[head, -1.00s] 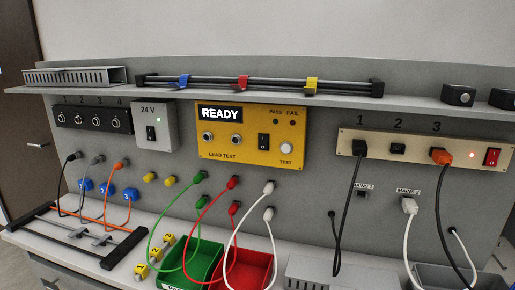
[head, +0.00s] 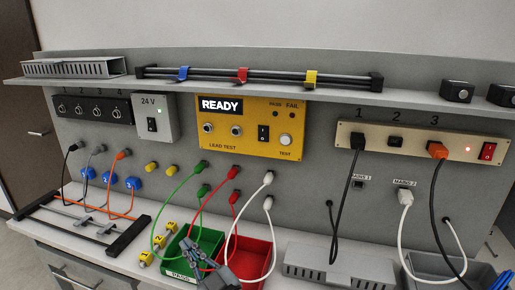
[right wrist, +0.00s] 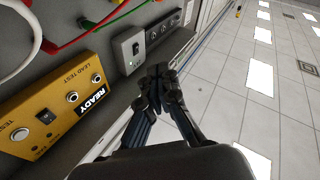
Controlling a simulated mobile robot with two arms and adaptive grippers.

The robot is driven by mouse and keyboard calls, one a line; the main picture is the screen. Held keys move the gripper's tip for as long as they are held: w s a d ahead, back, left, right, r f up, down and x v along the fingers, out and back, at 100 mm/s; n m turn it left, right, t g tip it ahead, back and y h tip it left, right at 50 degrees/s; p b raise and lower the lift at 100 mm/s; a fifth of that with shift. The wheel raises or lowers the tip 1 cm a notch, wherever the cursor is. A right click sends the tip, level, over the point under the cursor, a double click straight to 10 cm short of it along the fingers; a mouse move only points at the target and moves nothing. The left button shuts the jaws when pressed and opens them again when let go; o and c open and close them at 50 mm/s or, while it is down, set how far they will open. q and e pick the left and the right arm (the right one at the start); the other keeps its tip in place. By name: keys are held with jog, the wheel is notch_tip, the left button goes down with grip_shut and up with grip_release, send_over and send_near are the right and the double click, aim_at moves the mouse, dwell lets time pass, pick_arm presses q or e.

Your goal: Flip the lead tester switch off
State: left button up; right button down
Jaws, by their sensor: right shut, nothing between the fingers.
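The lead tester is a yellow box (head: 258,112) on the back panel, with a lit READY display, two round sockets and a TEST button. Its black rocker switch (head: 263,134) sits between the sockets and the button. Which way the rocker is tipped is too small to tell. In the right wrist view the tester (right wrist: 68,122) and its switch (right wrist: 46,117) show at the left. My right gripper (head: 187,246) is low in front of the green bin, well below the switch. In the right wrist view its fingers (right wrist: 156,74) are together and empty, apart from the tester. My left gripper is out of view.
A green bin (head: 175,276) and a red bin (head: 262,262) stand below the tester. Green, red and white leads hang in front of the panel. A 24 V switch box (head: 151,106) is left of the tester. A shelf (head: 425,92) overhangs the panel.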

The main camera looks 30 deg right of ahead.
aim_at(261, 134)
jog(key=d+r+m+g+h, duration=0.2)
jog(key=d+r+m+h, duration=0.3)
jog(key=m+h, duration=0.3)
jog(key=d+r+m+g+h, duration=0.1)
jog(key=d+r+m+h, duration=0.4)
jog(key=h, duration=1)
jog(key=d+m, duration=0.3)
jog(key=shift+s+d+r+g, duration=0.25)
jog(key=shift+g, duration=0.15)
jog(key=shift+r, duration=0.1)
jog(key=shift+w+d+f+b+x, duration=0.2)
jog(key=shift+f+b+x, duration=0.15)
jog(key=shift+x, duration=1.8)
jog(key=shift+w+d+f+b+x, duration=0.15)
jog(key=shift+d+f+b+x, duration=0.2)
jog(key=shift+x, duration=1.8)
jog(key=shift+w+d+f+b+x, duration=0.15)
jog(key=shift+f+b+x, duration=0.25)
jog(key=shift+x, duration=1.7)
jog(key=shift+a, duration=0.1)
